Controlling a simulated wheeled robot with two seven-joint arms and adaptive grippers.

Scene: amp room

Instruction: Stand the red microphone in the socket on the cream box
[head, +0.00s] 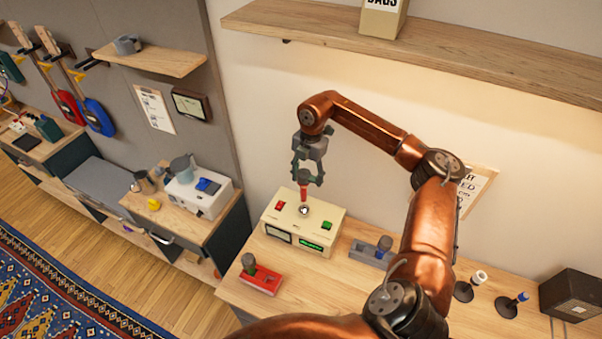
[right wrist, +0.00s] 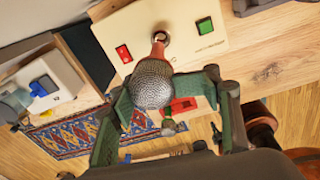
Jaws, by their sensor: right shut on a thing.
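The cream box (head: 330,222) stands on the wooden bench in the head view, with a red switch, a green switch and a round metal socket (head: 304,210) on its top. My right gripper (head: 305,182) is above the socket, shut on the red microphone (head: 303,194), which hangs roughly upright with its handle down. In the right wrist view the grey mesh head (right wrist: 153,85) is between the fingers, and the red handle's narrow end is at the socket ring (right wrist: 161,36). I cannot tell whether the end is inside the socket or just above it. My left gripper is not in view.
A red holder (head: 266,281) with a dark-headed object sits at the bench's front left. A grey-blue holder (head: 366,253) is right of the cream box. Two small stands (head: 464,291) and a black speaker (head: 572,294) are farther right. A wall shelf (head: 440,50) runs above.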

